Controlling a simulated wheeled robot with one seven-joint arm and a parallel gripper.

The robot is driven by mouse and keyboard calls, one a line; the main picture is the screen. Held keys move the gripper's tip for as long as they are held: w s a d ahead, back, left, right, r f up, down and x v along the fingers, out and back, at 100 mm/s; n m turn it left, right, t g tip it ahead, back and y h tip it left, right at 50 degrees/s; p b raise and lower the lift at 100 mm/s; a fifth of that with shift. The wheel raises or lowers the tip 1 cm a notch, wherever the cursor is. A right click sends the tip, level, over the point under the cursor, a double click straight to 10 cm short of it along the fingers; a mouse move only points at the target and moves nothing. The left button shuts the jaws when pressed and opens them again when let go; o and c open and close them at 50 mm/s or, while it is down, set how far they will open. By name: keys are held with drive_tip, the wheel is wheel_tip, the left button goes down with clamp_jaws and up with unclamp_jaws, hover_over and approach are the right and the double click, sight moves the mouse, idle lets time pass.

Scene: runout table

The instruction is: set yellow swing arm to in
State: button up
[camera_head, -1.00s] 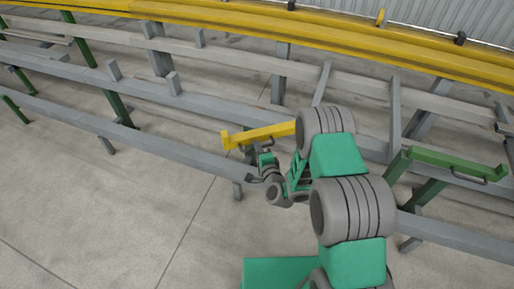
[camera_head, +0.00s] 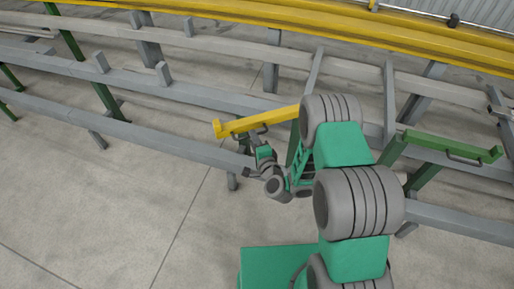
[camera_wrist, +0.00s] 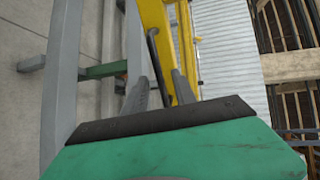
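The yellow swing arm (camera_head: 255,123) sticks out to the left from behind my arm in the head view, with an upturned end tip. A dark handle hangs on its side. In the wrist view the yellow arm (camera_wrist: 158,25) runs away from me, with the dark handle bar (camera_wrist: 154,58) along it. My gripper (camera_head: 247,147) is just below the swing arm in the head view. In the wrist view its two grey fingers (camera_wrist: 159,92) are apart, with the handle bar showing between them. I cannot tell whether they touch it. The swing arm's pivot end is hidden behind my arm.
A green swing arm (camera_head: 450,145) with its own handle is at the right. Grey rails (camera_head: 140,138) on posts run across the scene, and a yellow rail (camera_head: 230,29) runs along the back. The concrete floor (camera_head: 110,215) at front left is clear.

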drive_tip(key=shift+b+v, duration=0.9)
drive_tip(key=shift+v, duration=1.5)
drive_tip(key=shift+a, duration=0.1)
